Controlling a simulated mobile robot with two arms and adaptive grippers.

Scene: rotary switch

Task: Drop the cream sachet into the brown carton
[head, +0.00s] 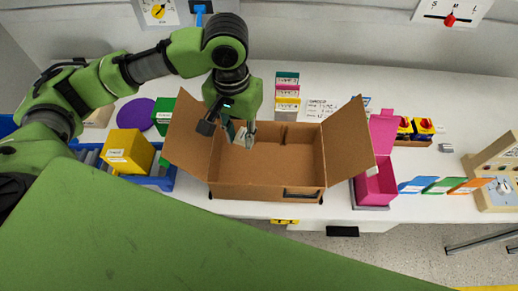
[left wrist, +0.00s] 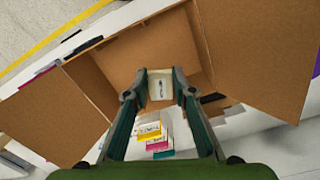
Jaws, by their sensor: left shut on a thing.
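The brown carton (head: 262,194) stands open on the table in the middle of the head view, with side flaps spread left and right. Its flaps and inside also fill much of the left wrist view (left wrist: 262,60). My left gripper (head: 240,134) is over the carton's opening, toward its left back part, pointing down. In the left wrist view it is shut on the cream sachet (left wrist: 160,89), a small pale packet with a dark mark, with the carton's inside behind it. In the head view the sachet is small and partly hidden by the fingers. My right gripper is not in view.
A magenta box (head: 376,185) stands close on the right. Several small coloured boxes (head: 287,95) stand behind the carton. A beige panel with a knob (head: 495,180) is at far right.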

